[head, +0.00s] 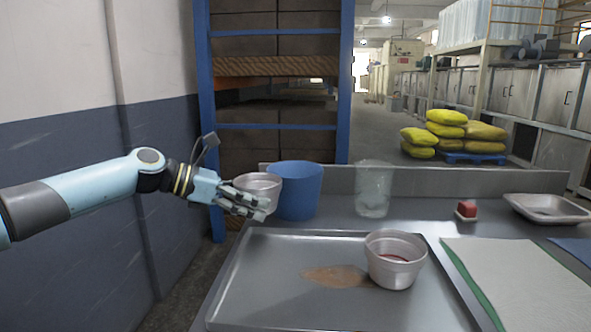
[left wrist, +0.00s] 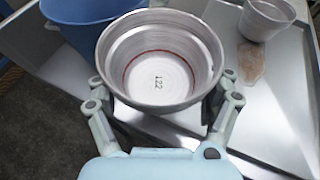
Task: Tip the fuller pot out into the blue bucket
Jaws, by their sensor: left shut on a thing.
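My left gripper (head: 250,204) is shut on a grey metal pot (head: 258,181), held upright at the back left of the counter. In the left wrist view the pot (left wrist: 160,88) sits between the fingers; its inside looks empty, with a red line and a printed mark on the bare bottom. The blue bucket (head: 297,190) stands just right of the held pot, and behind it at upper left in the left wrist view (left wrist: 85,14). A second pot (head: 394,262) stands upright on the tray; a red line shows inside, but its contents are unclear. My right gripper is not in view.
A metal tray (head: 255,295) with a brown patch (head: 335,276) fills the front. A clear container (head: 373,190) stands right of the bucket. A small red block (head: 466,210), a shallow dish (head: 548,208) and a pale mat (head: 520,275) lie on the right.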

